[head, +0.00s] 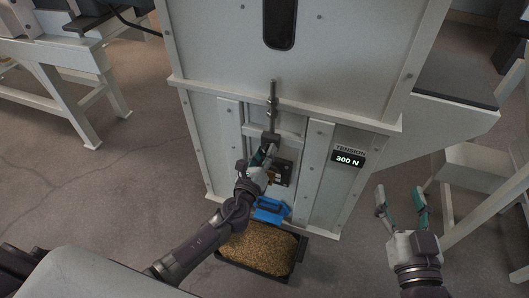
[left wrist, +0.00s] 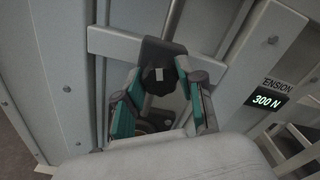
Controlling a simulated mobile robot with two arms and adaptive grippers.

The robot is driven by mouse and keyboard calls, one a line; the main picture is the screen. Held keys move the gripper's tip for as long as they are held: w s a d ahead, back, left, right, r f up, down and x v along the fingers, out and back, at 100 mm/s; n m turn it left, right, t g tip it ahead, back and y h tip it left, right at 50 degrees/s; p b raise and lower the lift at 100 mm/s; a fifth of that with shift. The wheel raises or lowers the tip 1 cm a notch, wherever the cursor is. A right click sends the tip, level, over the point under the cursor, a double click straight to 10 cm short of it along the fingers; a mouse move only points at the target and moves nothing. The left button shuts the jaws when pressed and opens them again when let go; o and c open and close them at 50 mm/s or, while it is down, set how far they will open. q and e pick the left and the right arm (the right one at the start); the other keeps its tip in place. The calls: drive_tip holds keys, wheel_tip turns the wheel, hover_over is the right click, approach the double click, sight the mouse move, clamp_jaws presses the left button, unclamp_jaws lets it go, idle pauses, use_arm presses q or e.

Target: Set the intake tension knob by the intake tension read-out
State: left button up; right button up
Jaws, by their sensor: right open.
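My right gripper (head: 402,207) is open and empty, to the right of the machine.
A dark tray of grain (head: 296,267) is on the floor at the machine's foot, with a blue object (head: 271,209) at its back edge. Pale frames stand at the left (head: 66,92) and right (head: 481,160). Bare floor lies to the left.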

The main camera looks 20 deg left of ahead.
use_arm(q)
drive_tip(key=o, duration=0.4)
drive_tip(key=s, duration=1.2)
drive_tip(key=shift+a, duration=0.2)
